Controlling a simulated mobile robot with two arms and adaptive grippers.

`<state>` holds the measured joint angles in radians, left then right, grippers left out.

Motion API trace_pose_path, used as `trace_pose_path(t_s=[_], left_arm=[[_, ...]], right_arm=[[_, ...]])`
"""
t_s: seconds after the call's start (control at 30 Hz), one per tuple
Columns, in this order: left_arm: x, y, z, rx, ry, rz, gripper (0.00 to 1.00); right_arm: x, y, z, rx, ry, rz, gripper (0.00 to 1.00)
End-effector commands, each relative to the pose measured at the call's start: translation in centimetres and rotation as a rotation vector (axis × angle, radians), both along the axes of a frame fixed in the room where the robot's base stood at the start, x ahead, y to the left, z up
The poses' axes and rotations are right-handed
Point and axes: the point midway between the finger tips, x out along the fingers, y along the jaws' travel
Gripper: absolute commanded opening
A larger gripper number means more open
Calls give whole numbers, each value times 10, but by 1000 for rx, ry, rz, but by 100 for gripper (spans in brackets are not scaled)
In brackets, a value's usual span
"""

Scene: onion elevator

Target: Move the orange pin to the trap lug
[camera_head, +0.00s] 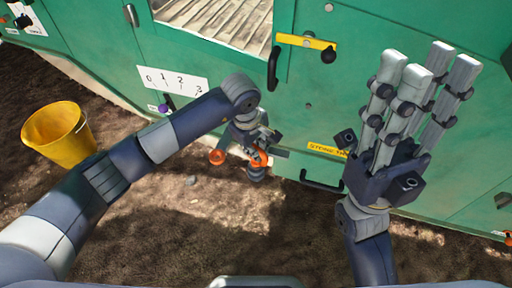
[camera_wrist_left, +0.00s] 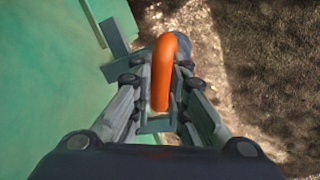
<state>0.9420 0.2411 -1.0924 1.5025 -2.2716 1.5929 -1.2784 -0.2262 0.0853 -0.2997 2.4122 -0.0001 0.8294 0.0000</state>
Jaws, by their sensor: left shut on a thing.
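The orange pin (camera_wrist_left: 162,75) stands between the fingers of my left gripper (camera_head: 258,152) with its bent top showing. My left gripper is shut on it, close to the green machine's lower edge; the fingers show on both sides of the pin in the left wrist view (camera_wrist_left: 160,108). The pin also shows in the head view (camera_head: 260,157), partly covered by the fingers. A grey bar (camera_wrist_left: 115,38) juts from the green wall beside the pin; I cannot tell whether it is the trap lug. My right gripper (camera_head: 410,105) is open and empty, fingers spread upward in front of the machine.
Another orange round piece (camera_head: 217,157) is left of my left gripper. A yellow label (camera_head: 326,149) and a black handle (camera_head: 320,184) are on the green machine (camera_head: 210,45). A yellow bucket (camera_head: 58,132) stands at the left. The ground in front is clear.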

Motion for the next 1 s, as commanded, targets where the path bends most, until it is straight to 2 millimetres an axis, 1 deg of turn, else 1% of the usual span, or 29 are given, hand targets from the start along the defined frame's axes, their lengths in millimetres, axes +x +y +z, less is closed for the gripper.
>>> trace_pose_path(t_s=[0.23, 0.27, 0.3, 0.33, 0.37, 0.67, 0.77, 0.87, 1.0], left_arm=[[0, 0, 0, -1, -1, 0, 0], [0, 0, 0, -1, -1, 0, 19], [0, 0, 0, -1, -1, 0, 28], [0, 0, 0, -1, -1, 0, 35], [0, 0, 0, -1, -1, 0, 38], [0, 0, 0, 0, 0, 0, 38], [0, 1, 5, -1, -2, 0, 38], [-1, 3, 18, 0, -4, -1, 38], [-5, 6, 47, 0, -7, -1, 38]], right_arm=[[0, 0, 2, 1, -6, 0, 38], [0, 0, 2, 1, -6, 0, 38], [0, 0, 2, 1, -6, 0, 38], [0, 0, 2, 1, -6, 0, 38], [0, 0, 2, 1, -6, 0, 38], [1, 1, -1, -5, 4, 1, 38], [1, 1, -1, -6, 6, 1, 38], [1, 1, -1, -5, 4, 1, 38], [0, 1, -1, -4, 2, 1, 38]])
